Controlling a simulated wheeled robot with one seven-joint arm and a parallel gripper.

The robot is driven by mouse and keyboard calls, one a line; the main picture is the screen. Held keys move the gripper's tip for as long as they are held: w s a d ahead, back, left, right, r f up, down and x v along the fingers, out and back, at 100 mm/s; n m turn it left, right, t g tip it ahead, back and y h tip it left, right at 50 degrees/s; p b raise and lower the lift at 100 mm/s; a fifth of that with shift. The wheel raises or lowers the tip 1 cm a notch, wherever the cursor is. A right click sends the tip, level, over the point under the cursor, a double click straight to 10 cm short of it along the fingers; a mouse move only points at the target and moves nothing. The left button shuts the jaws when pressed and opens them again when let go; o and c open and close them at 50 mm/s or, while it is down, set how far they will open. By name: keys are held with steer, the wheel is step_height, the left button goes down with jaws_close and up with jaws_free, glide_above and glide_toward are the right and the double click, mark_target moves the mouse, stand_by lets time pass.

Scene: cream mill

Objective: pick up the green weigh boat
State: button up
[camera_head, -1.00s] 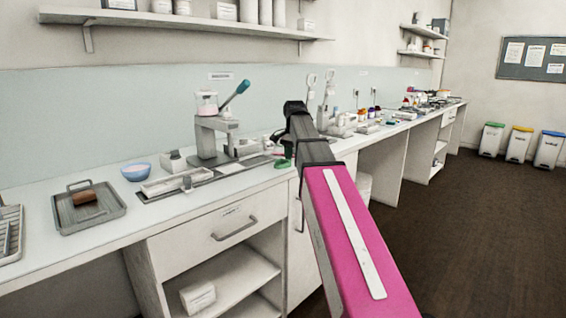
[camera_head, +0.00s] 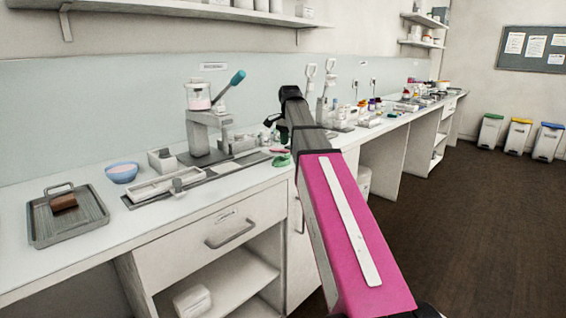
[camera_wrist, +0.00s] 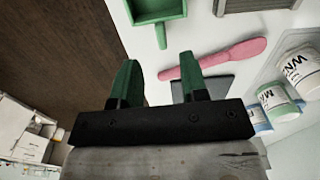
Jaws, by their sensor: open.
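The green weigh boat (camera_wrist: 158,10) is a shallow, squared dish with a narrow spout or handle. It is cut off by the top edge of the wrist view and lies on the white bench top. In the head view the weigh boat (camera_head: 281,160) is a small green shape near the bench's front edge, beside my arm. My gripper (camera_wrist: 158,62) shows two green-tipped fingers, spread apart with nothing between them. The boat lies beyond the fingertips, apart from them.
A pink spatula (camera_wrist: 228,56) lies just past the right finger, near a dark flat piece (camera_wrist: 207,87). Labelled tubs (camera_wrist: 299,69) stand at the right. A press (camera_head: 205,130), a blue bowl (camera_head: 122,173) and a grey tray (camera_head: 88,222) stand on the bench. Brown floor (camera_wrist: 55,45) is clear.

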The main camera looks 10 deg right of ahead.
mark_target(289, 154)
steer(key=shift+w+a+f, duration=0.1)
steer(key=shift+w+f, duration=0.05)
steer(key=shift+f, duration=2.55)
jaws_close()
